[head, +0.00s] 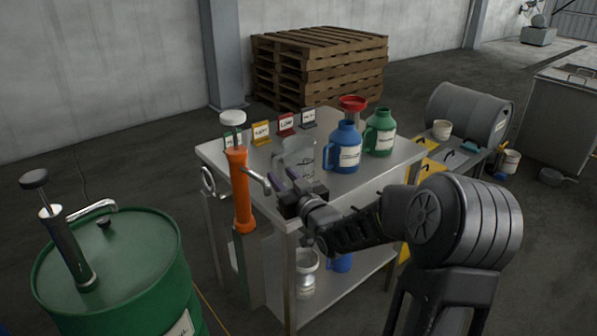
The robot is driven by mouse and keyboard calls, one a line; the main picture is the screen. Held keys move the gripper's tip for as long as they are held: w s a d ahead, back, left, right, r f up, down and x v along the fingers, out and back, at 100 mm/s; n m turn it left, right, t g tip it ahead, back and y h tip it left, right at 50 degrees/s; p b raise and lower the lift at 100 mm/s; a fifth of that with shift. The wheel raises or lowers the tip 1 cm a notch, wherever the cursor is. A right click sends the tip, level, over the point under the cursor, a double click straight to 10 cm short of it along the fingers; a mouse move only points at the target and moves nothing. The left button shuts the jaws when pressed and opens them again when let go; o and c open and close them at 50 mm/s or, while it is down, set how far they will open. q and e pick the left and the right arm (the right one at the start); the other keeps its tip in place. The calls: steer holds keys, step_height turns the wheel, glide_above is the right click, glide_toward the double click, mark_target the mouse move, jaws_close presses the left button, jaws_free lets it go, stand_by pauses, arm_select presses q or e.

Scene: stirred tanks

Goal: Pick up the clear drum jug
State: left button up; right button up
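The clear jug (300,155) is see-through with pale markings and stands upright near the front left of the metal cart's top (374,184). My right gripper (281,178) is at the jug's near side, with its two fingers spread apart and pointing toward the jug's lower part. The fingers overlap the jug in the picture, and I cannot tell whether they touch it. The gripper looks open, with nothing clearly between the fingers. My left gripper is not in view.
An orange hand pump (240,190) stands at the cart's left edge, close to the gripper. A blue jug (344,148) and a green jug (380,133) stand to the right, with a red funnel (352,103) behind. Small label signs (286,124) line the back. A green drum (115,265) stands at left.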

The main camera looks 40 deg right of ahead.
mark_target(276, 169)
steer(key=x, duration=0.5)
stand_by(0.5)
jaws_close()
stand_by(1.3)
